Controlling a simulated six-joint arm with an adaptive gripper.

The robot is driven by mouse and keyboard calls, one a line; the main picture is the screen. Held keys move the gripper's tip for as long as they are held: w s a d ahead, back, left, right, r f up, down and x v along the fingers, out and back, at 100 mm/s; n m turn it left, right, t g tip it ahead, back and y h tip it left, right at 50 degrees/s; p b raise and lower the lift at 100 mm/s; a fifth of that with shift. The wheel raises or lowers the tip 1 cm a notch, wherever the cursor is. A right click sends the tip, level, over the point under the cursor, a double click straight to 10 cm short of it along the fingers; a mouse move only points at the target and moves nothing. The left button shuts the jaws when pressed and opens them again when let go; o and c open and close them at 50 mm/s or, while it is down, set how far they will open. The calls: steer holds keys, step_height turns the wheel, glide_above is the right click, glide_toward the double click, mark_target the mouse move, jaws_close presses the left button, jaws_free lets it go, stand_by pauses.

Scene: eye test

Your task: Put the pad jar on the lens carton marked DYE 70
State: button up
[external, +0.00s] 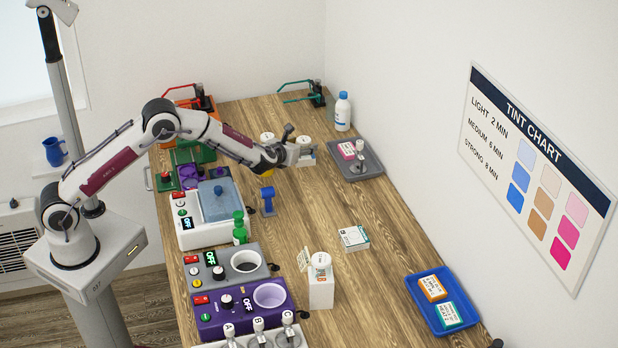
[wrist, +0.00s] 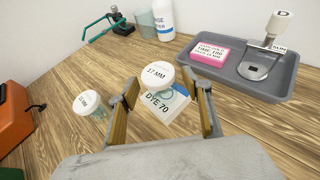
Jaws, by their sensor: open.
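A white-lidded jar marked 17 MM (wrist: 158,74) appears to stand on the white carton marked DYE 70 (wrist: 157,103); its lid hides part of the contact. In the external view the jar (external: 304,140) shows above the carton (external: 308,158). My gripper (wrist: 163,110) is open, with one finger on each side of the jar and carton, apart from the jar's lid. In the external view my gripper (external: 293,154) is beside the carton. A second white-lidded jar (wrist: 86,101) stands on the table to the left; its label is too small to read surely.
A grey tray (wrist: 243,75) with a pink carton (wrist: 209,52) and a stamp-like tool is to the right. A bottle (external: 342,111) stands behind.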

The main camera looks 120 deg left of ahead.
steer(key=v, duration=1.2)
steer(key=shift+w, duration=0.1)
stand_by(0.9)
